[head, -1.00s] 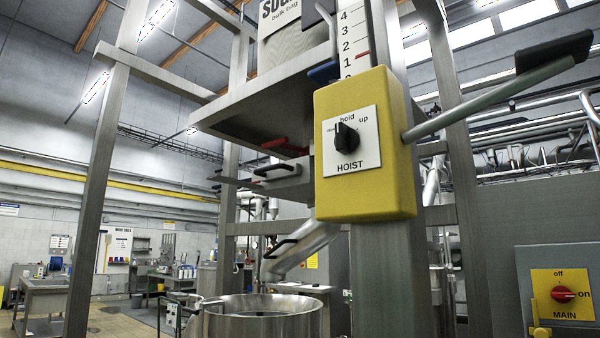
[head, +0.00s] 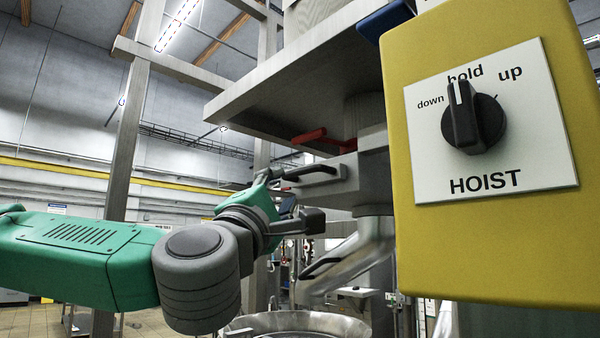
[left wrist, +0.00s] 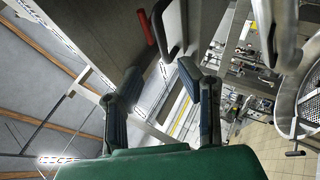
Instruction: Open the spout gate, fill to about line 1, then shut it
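The spout gate's black handle (head: 312,174) is on the grey gate block under the hopper, and shows in the left wrist view (left wrist: 178,32). My left gripper (head: 292,194) is at this handle. In the left wrist view its two fingers (left wrist: 160,75) are apart with nothing clamped between them, and the handle lies just beyond the tips. I cannot tell whether they touch. The slanted spout (head: 348,262) leads down towards a round steel vessel (head: 300,322), whose contents are not visible. The numbered line scale is almost wholly out of view. My right gripper is not in view.
A red lever (head: 322,140) is just above the gate handle, also in the left wrist view (left wrist: 147,28). The yellow hoist box (head: 490,240) stands close at right, its black knob (head: 473,118) at "hold".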

